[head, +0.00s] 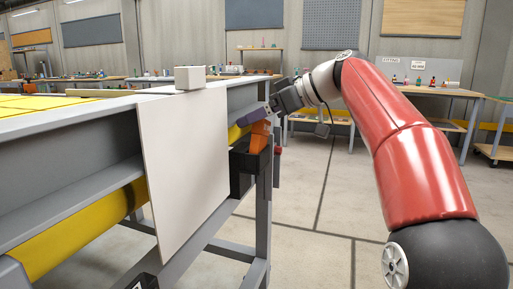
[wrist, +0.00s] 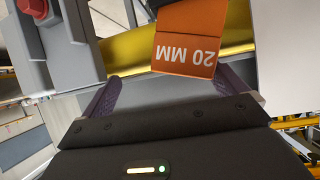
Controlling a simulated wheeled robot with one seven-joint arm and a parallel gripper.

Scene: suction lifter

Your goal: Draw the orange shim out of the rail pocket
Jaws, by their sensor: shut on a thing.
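The orange shim (head: 260,135), marked 20 MM, stands above a black rail pocket (head: 243,166) at the end of the bench. Its lower end is hidden, so I cannot tell how deep it sits. My gripper (head: 257,115) reaches it from the upper right, with purple fingers at its upper part. In the wrist view the shim (wrist: 188,38) shows beyond and between the fingers of my gripper (wrist: 170,75). The gripper is shut on the shim; the exact contact is hard to see there.
A white panel (head: 187,165) leans against the bench side, left of the pocket. A pale block (head: 190,77) sits on the bench top above it. A yellow roller (head: 75,235) runs under the bench. A red button (wrist: 33,6) shows in the wrist view. Open floor lies right of the bench.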

